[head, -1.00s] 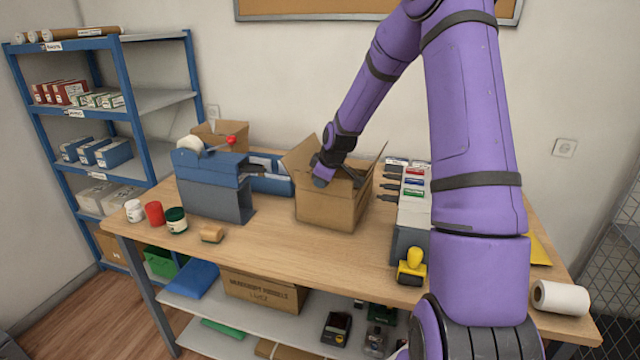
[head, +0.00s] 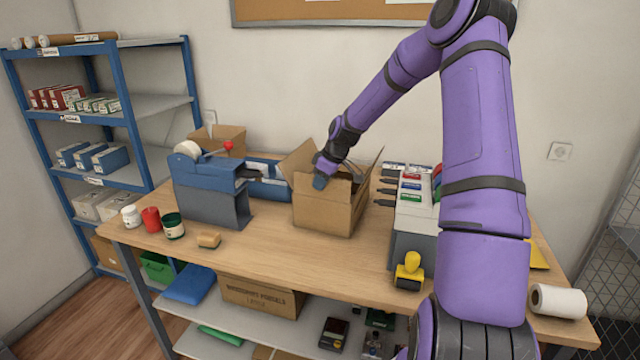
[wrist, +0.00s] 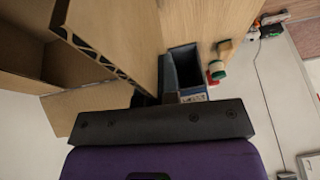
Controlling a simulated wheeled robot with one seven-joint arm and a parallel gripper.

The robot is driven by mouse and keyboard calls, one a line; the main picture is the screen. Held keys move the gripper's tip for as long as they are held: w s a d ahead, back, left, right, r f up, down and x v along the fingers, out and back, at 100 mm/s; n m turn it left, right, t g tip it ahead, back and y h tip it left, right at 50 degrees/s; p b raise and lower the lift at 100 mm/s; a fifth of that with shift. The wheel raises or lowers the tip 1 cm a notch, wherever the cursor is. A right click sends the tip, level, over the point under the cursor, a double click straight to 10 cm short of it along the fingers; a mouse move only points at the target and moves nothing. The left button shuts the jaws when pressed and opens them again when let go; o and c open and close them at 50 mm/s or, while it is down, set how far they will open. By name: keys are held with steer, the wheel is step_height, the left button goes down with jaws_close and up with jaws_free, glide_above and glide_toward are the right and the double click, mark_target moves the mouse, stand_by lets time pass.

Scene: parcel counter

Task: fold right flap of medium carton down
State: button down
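The medium carton (head: 322,212) stands open on the wooden table. Its right flap (head: 369,173) stands up and leans outward to the right. Its left flap (head: 297,160) also stands up, leaning outward. My gripper (head: 320,182) is at the carton's top opening, nearer the left flap and apart from the right flap. In the wrist view, a corrugated cardboard edge (wrist: 98,55) passes close to the dark gripper body. The fingers are mostly hidden, so their opening does not show.
A blue-grey tape dispenser (head: 212,190) stands left of the carton. A grey holder (head: 412,225) with coloured boxes and a yellow-handled stamp (head: 410,268) stand to the right. The table (head: 290,255) is clear in front of the carton.

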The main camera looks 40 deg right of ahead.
steer(key=c, duration=1.3)
jaws_free()
steer(key=shift+c, duration=0.2)
steer(key=v, duration=1)
steer(key=shift+r, duration=0.35)
steer(key=shift+s+d, duration=0.1)
steer(key=shift+d, duration=0.05)
